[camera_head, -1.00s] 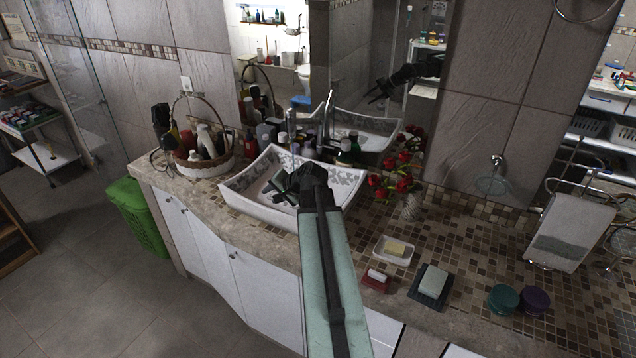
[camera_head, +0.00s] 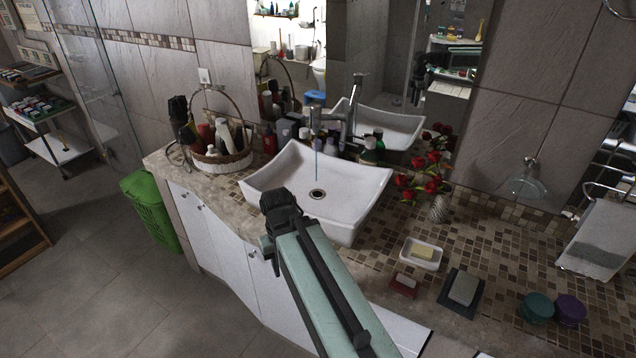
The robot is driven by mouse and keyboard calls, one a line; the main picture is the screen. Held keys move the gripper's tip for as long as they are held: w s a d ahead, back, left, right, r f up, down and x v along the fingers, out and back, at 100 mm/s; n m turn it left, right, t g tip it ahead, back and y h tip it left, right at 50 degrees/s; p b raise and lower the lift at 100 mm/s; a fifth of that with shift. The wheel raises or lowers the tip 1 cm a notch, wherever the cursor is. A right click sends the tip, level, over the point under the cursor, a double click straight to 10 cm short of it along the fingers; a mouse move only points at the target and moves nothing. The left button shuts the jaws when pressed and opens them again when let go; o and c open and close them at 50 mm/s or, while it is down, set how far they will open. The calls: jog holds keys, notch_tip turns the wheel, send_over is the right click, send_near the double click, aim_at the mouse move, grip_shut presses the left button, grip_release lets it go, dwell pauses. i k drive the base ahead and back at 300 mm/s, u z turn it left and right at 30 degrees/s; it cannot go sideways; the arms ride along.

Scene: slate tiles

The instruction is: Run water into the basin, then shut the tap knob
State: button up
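The white square basin (camera_head: 355,190) stands on the counter, with a dark round drain showing in its bottom. A thin bluish stream of water (camera_head: 318,160) falls from the spout towards the drain. No clear pool shows in the bowl. I cannot clearly tell the tap knob from the tap body and its mirror reflection. My gripper (camera_head: 272,205) is dark and sits at the basin's front left edge, apart from the tap. Its fingers are too dark and bunched to read.
A wicker basket of bottles (camera_head: 222,160) stands left of the basin. Several bottles stand behind it. Red flowers in a vase (camera_head: 440,208) are close on its right. Soap dishes (camera_head: 421,253) lie front right. A green bin (camera_head: 150,212) stands on the floor.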

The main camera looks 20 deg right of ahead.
aim_at(316, 109)
jog(key=u, duration=1.75)
jog(key=k, duration=1.45)
jog(key=z, duration=0.35)
jog(key=i, duration=1.7)
jog(key=u, duration=0.1)
